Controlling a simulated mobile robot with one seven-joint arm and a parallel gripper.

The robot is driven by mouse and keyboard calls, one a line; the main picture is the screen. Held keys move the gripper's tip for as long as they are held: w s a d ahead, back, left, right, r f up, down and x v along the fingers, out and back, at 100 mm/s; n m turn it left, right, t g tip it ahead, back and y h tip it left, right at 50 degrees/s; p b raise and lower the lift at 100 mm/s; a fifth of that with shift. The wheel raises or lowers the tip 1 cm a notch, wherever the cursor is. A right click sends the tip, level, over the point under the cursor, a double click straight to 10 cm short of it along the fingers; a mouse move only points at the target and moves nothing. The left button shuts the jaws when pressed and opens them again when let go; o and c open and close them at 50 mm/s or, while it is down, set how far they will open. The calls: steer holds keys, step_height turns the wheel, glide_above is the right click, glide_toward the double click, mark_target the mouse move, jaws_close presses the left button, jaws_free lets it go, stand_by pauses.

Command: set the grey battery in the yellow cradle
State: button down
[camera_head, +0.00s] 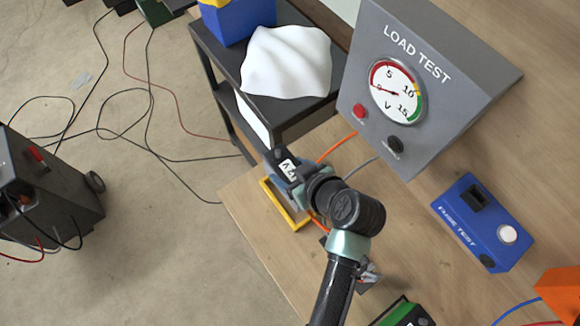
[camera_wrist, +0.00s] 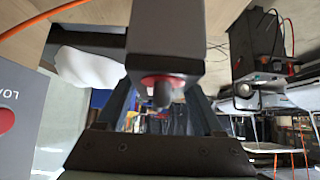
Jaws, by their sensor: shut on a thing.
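The grey battery (camera_wrist: 165,35) fills the upper middle of the wrist view, with a red ring and a dark post on its near end. My gripper (camera_wrist: 162,105) is shut on it, one dark finger on each side. In the head view my gripper (camera_head: 292,181) is over the near edge of the wooden bench, and a white label marked like 12V (camera_head: 288,168) shows at it. The rest of the battery is mostly hidden there. The yellow cradle (camera_head: 288,217) lies on the bench under my gripper, partly covered. I cannot tell whether the battery touches it.
The grey load test box (camera_head: 430,95) with a dial stands behind to the right. A blue fuse test box (camera_head: 484,222) lies further right. A dark cart (camera_head: 285,125) with a white cloth (camera_head: 287,62) and a blue box (camera_head: 237,22) stands at the bench edge. Orange cable (camera_head: 337,147) runs nearby.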

steer(key=shift+s+r, duration=0.1)
steer(key=shift+r, duration=0.2)
steer(key=shift+f+b, duration=1.85)
steer(key=shift+f, duration=0.55)
steer(key=shift+f+b, duration=0.7)
steer(key=shift+f, duration=0.3)
stand_by(1.0)
steer(key=shift+r+p, duration=0.7)
steer(key=shift+r, duration=0.1)
steer(key=shift+f+b, duration=0.8)
steer(key=shift+f, duration=0.25)
stand_by(1.4)
